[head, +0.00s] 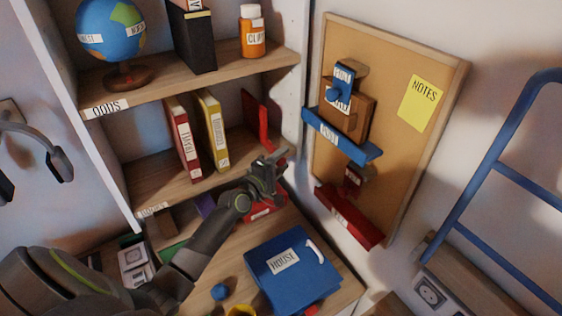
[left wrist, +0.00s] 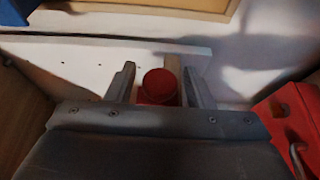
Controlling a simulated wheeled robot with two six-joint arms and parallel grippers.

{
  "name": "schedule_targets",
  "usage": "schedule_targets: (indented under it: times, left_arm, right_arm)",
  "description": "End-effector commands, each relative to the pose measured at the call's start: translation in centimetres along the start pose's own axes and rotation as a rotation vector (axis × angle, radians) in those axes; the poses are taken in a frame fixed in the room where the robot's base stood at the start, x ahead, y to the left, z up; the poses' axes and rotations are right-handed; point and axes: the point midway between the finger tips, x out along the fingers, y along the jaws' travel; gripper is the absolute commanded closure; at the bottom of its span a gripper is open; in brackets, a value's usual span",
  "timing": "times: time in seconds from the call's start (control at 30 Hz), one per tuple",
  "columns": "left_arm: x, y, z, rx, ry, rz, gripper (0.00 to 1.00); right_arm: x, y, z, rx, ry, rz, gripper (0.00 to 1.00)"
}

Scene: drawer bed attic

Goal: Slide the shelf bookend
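The red bookend (head: 263,118) stands upright on the middle shelf, near its right end, right of the red book (head: 183,140) and the yellow book (head: 213,132). My left gripper (head: 277,160) is just in front of its lower part and hides some of it. In the left wrist view a round red knob (left wrist: 159,84) shows between the two fingers of my left gripper (left wrist: 160,85), with gaps on both sides; it appears to belong to the bookend. The fingers are open. My right gripper is not in view.
A globe (head: 111,30), a black binder (head: 193,38) and an orange bottle (head: 252,35) stand on the shelf above. A blue house box (head: 293,268) lies on the desk below. A corkboard (head: 405,65) with blue and red ledges hangs at right.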

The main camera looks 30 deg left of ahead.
Motion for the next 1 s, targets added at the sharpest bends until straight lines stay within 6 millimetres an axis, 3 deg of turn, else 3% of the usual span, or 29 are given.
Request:
schedule_targets:
  times: [0.03, 0.37, 0.57, 0.83, 1.0]
  left_arm:
    - [0.0, 0.0, 0.0, 0.000, 0.000, 0.000, 0.59]
    - [0.0, 0.0, 0.0, 0.000, 0.000, -0.001, 1.00]
    - [0.3, 0.0, 0.1, -0.001, 0.000, 0.000, 1.00]
    - [3.4, 0.0, 1.4, -0.003, 0.000, 0.001, 1.00]
    - [3.4, 0.0, 1.5, -0.002, -0.001, 0.001, 1.00]
  right_arm:
    - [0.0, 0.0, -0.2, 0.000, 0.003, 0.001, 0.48]
    - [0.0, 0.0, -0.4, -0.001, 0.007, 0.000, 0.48]
    - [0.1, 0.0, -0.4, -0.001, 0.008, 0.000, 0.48]
    - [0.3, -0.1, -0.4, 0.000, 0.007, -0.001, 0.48]
    - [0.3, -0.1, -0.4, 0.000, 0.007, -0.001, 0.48]
